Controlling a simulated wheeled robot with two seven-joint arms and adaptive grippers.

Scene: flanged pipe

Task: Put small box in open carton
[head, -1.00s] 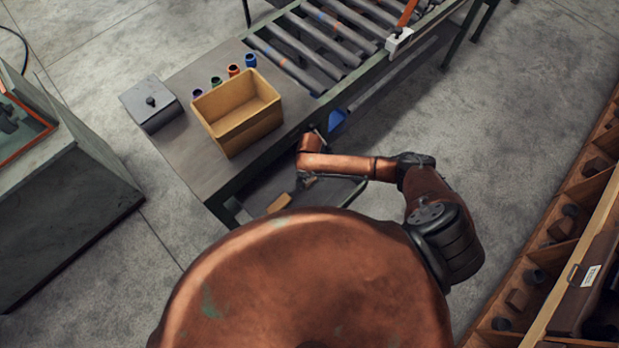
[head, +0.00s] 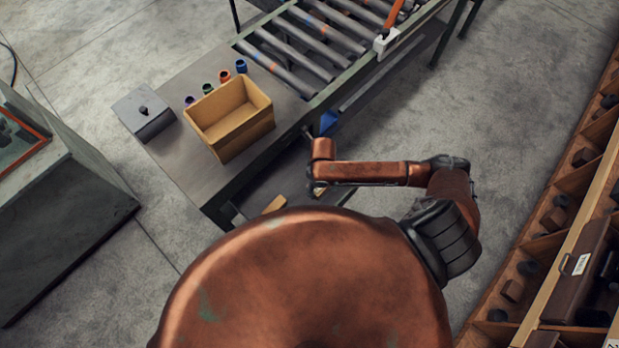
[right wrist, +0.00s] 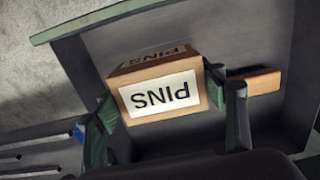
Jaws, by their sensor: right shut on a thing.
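The small box (right wrist: 162,95) is a tan block with a white PINS label. In the right wrist view it sits between the green fingers of my right gripper (right wrist: 168,112), which is shut on it. In the head view my right gripper (head: 318,188) is small, partly hidden, and right of and nearer than the table's front edge. The box cannot be made out clearly there. The open carton (head: 228,140) is tan, open at the top and looks empty; it stands on the table, left of and beyond my right gripper. My left gripper is not in view.
A grey lidded box (head: 143,115) and several small coloured pots (head: 224,76) stand by the carton on the grey table (head: 185,165). A roller conveyor (head: 310,45) adjoins it. A wooden piece (head: 274,204) lies low by the table. Wooden bins (head: 545,225) line the right.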

